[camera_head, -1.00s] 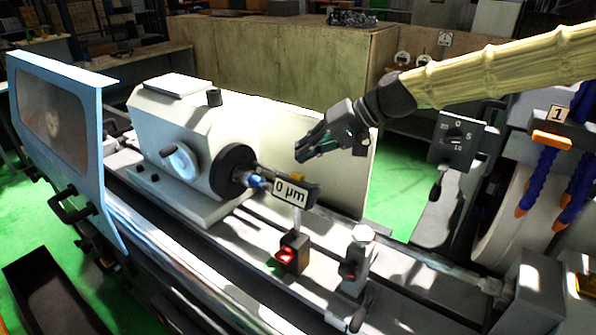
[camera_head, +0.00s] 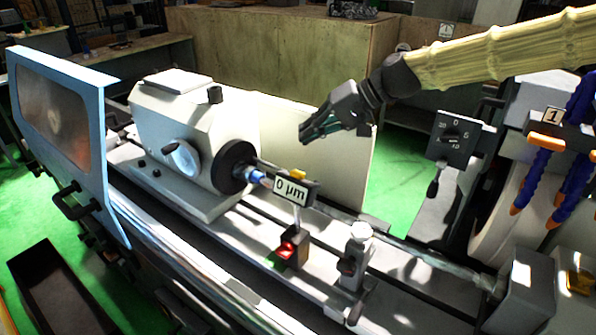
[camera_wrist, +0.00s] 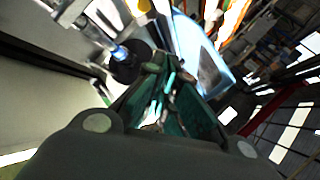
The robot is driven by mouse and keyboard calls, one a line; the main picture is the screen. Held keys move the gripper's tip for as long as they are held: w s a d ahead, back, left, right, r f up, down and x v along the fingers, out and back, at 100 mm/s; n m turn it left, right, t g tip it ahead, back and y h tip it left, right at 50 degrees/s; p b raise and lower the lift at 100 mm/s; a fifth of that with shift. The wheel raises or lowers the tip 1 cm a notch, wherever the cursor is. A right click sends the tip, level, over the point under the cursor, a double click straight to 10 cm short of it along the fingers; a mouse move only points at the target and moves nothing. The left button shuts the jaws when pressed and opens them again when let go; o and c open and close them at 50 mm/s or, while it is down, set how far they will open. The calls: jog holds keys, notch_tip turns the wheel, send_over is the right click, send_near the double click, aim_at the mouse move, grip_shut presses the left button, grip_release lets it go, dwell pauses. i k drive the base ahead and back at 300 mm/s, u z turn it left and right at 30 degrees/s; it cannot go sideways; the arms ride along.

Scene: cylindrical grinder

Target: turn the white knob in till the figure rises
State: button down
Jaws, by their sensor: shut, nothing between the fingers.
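A white knob (camera_head: 358,231) tops the small upright support on the machine bed, right of centre in the head view. The display plate (camera_head: 290,191) reads "0 µm" and stands left of the knob, above a dark block with a red face (camera_head: 288,250). My gripper (camera_head: 306,138) is shut and empty, with green fingers. It hangs in the air above and behind the display, apart from the knob and everything else. In the wrist view my gripper (camera_wrist: 165,88) shows its fingers together; I cannot make out the white knob there.
The grey headstock (camera_head: 190,140) with a dark round chuck stands at left, a blue-tipped part at its centre. A blue-framed door (camera_head: 62,110) stands open at far left. The grinding wheel housing (camera_head: 500,190) and a dial box (camera_head: 462,136) are at right.

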aim_at(360, 232)
jog(key=k, duration=1.5)
